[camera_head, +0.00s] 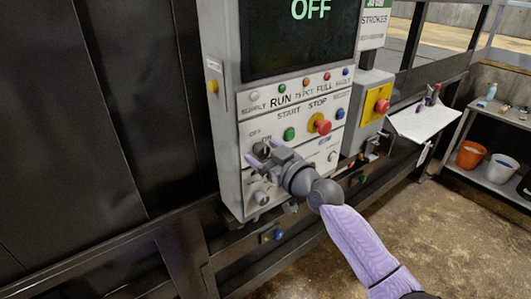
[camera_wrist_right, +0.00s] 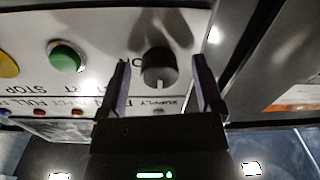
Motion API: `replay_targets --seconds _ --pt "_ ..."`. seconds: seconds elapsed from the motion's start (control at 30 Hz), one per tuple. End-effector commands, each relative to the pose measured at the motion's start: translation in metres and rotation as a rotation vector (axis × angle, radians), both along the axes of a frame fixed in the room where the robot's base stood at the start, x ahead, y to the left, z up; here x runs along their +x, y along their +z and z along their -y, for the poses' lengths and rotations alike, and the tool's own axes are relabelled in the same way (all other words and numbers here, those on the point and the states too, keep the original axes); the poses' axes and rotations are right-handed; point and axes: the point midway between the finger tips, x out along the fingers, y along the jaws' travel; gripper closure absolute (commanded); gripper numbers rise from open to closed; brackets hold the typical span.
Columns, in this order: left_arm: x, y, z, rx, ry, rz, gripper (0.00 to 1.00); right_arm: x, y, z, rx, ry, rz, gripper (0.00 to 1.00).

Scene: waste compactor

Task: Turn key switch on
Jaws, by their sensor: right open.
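The key switch shows in the right wrist view as a round dark knob (camera_wrist_right: 158,68) with a white mark on its near edge, beside an upside-down "ON" label. My right gripper (camera_head: 263,152) is open at the panel's left side in the head view, just below the "OFF" and "ON" labels, and covers the switch there. In the wrist view its two purple fingers stand one on each side of the knob, with a gap to each; I cannot tell how deep they reach. The grey control panel (camera_head: 225,135) carries a screen (camera_head: 298,45) reading "OFF". My left gripper is not in view.
A green start button (camera_head: 289,134) and a red stop button (camera_head: 323,127) sit right of the gripper. A row of small lamps runs above. A yellow-plated red button (camera_head: 381,106) stands further right. Dark machine rails lie below the panel.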

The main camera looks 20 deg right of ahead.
Motion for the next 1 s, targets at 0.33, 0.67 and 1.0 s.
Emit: replay_targets --seconds 0.33,0.67,1.0 --pt "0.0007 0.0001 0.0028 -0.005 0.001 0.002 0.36 0.0006 0.0001 -0.0001 0.000 0.000 0.000 0.41" --pt "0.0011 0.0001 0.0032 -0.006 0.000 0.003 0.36 0.0005 0.0000 0.0000 0.000 0.000 0.000 1.00" --pt "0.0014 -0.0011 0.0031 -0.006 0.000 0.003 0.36 0.0004 -0.0004 0.0000 0.060 0.000 -0.023 1.00"
